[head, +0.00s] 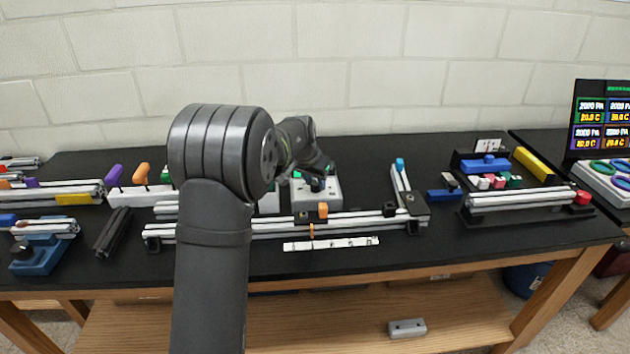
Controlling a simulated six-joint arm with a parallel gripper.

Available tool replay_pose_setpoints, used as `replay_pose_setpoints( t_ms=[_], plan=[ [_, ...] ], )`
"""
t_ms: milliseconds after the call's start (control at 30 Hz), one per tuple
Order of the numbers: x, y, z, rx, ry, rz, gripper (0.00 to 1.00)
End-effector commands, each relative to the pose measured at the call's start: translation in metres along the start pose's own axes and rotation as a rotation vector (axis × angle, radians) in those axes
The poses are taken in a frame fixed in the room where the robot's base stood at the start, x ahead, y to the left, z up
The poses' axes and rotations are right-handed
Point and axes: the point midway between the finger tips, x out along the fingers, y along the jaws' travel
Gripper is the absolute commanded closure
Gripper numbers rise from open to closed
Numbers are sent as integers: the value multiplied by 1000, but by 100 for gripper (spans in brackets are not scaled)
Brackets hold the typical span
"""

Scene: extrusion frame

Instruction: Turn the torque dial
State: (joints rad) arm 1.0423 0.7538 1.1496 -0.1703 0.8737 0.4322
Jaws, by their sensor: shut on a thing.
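The torque dial (317,188) is a small dark knob on top of a light grey box (328,203), behind the long aluminium extrusion near the middle of the table. My gripper (316,179) reaches down over the box from behind my large dark arm links and is shut on the dial. The fingers are small and dark here, so their exact contact with the knob is hard to make out. A small green part (297,174) shows just left of the gripper. My arm hides part of the area left of the box.
A long extrusion (352,222) with an orange slider (323,210) and a white scale strip (331,243) lie in front of the box. A fixture with a blue block (485,164) stands at right. Several coloured handles and extrusions are at left. Bare black tabletop lies behind the box.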

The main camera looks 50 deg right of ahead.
Motion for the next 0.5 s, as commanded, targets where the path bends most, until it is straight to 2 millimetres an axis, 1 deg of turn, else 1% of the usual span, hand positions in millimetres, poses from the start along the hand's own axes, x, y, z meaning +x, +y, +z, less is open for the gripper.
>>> replay_pose_setpoints(
  t_ms=[267,500],
  plan=[
    [0,1,0,-90,-1,-37,93],
    [0,3,-1,-265,1,-111,93]
  ],
)
